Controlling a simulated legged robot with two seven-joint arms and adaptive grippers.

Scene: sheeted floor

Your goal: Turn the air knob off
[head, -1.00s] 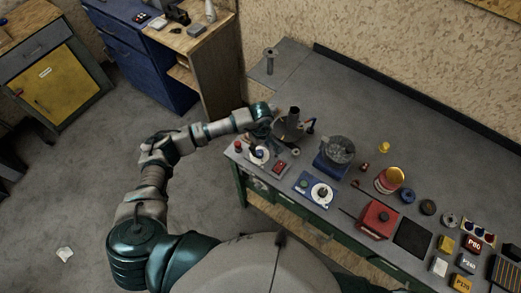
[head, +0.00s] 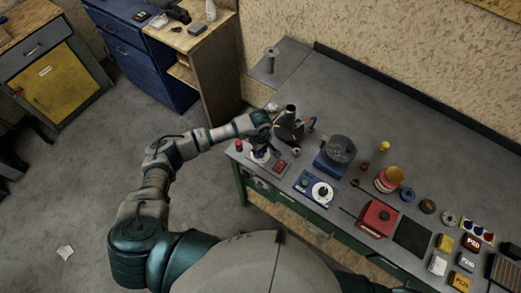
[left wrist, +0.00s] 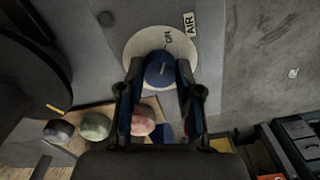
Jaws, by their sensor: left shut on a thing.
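The air knob (left wrist: 160,68) is a round blue knob on a white dial plate (left wrist: 133,45), with an AIR label (left wrist: 190,25) beside it in the left wrist view. Lettering that looks like "ON" is on the dial near the knob. My left gripper (left wrist: 162,84) has one finger on each side of the knob and is shut on it. In the head view my left gripper (head: 263,146) reaches down onto the dial at the near left corner of the bench and hides most of the knob. My right gripper is not in view.
A red button (head: 239,145) and a red switch (head: 280,165) flank the dial. A microscope-like device (head: 290,125) stands just behind. A blue panel with another white dial (head: 322,193) is to the right. The bench (head: 390,130) is clear towards the back.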

